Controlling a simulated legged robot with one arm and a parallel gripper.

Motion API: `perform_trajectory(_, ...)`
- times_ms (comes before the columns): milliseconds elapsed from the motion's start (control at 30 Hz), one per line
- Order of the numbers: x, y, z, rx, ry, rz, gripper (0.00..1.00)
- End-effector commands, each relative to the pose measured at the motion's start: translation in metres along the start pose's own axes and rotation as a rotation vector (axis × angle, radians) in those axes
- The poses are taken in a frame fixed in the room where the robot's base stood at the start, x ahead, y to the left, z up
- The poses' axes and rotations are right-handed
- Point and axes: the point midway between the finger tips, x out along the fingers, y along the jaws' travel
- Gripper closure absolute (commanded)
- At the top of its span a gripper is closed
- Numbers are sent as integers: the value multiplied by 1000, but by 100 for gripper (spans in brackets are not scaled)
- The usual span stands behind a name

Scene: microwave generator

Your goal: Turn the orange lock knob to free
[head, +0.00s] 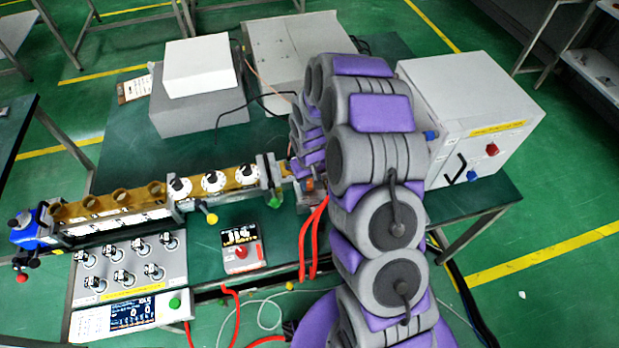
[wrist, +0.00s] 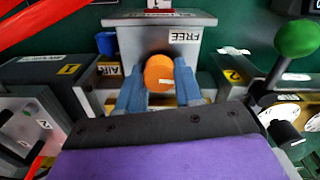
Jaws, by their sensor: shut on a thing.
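The orange lock knob (wrist: 158,72) is a short round cylinder on the face of a grey block (wrist: 128,38) in the wrist view. A white mark shows on its end. The word FREE (wrist: 185,36) appears upside down on the block, above and right of the knob. My gripper (wrist: 160,84) has its two blue-grey fingers on either side of the knob and is shut on it. In the head view a small orange patch (head: 308,184) shows by the arm's end, but my arm hides most of the gripper there.
A green ball-ended lever (wrist: 296,38) stands right of my gripper. Red cables (head: 312,240) run below it in the head view. A row of brass-coloured parts (head: 125,200) extends left. A white cabinet (head: 470,110) stands behind right. A red-knobbed box (head: 243,248) lies at front.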

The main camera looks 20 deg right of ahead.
Motion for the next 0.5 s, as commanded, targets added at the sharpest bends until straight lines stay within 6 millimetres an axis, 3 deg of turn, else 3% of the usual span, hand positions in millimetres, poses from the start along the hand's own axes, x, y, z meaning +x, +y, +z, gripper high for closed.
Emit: perform_trajectory(500,-4,-1,-5,-441,15,5,95)
